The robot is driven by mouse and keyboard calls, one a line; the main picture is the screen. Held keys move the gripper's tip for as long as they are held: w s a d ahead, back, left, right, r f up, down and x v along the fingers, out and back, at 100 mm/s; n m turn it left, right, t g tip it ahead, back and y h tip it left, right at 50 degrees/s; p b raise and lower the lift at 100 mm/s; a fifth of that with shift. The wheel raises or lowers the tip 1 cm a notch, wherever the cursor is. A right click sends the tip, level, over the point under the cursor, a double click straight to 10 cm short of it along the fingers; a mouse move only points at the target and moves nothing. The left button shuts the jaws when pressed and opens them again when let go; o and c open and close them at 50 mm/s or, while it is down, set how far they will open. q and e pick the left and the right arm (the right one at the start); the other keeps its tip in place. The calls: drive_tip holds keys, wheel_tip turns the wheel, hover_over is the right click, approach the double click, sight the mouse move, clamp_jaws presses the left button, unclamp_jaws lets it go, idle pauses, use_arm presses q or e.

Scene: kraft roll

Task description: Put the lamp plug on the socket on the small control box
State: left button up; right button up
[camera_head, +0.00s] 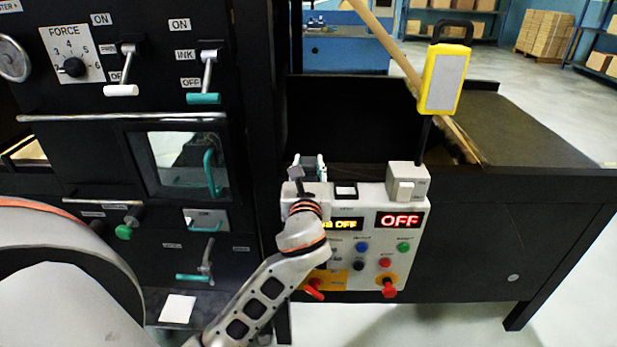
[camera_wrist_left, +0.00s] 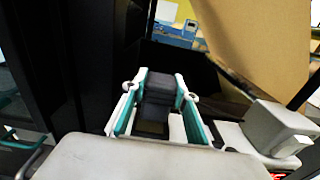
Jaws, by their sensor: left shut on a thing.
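The small control box (camera_head: 372,222) has a light top and a red OFF display. My left gripper (camera_head: 308,168) is at the left end of the box's top, left of that fitting. In the left wrist view its teal-lined fingers (camera_wrist_left: 161,84) are shut on a dark grey block (camera_wrist_left: 158,94), which looks like the lamp plug. Its lower end is partly hidden, so I cannot tell whether it touches the box. My right gripper is not in view.
A grey switch block (camera_head: 408,183) stands at the box's right end, beneath a yellow lamp-like unit (camera_head: 442,80) on a black rod. A brown paper sheet (camera_wrist_left: 262,45) rises behind the gripper. The black machine panel (camera_head: 130,60), with levers, stands at left.

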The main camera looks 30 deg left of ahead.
sight(308, 176)
use_arm(q)
drive_tip(key=shift+f, duration=1.5)
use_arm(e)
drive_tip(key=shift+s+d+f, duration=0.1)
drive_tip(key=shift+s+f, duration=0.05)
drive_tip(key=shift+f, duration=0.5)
use_arm(q)
drive_tip(key=shift+f, duration=0.15)
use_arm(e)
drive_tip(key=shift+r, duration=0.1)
use_arm(q)
drive_tip(key=o, duration=1.1)
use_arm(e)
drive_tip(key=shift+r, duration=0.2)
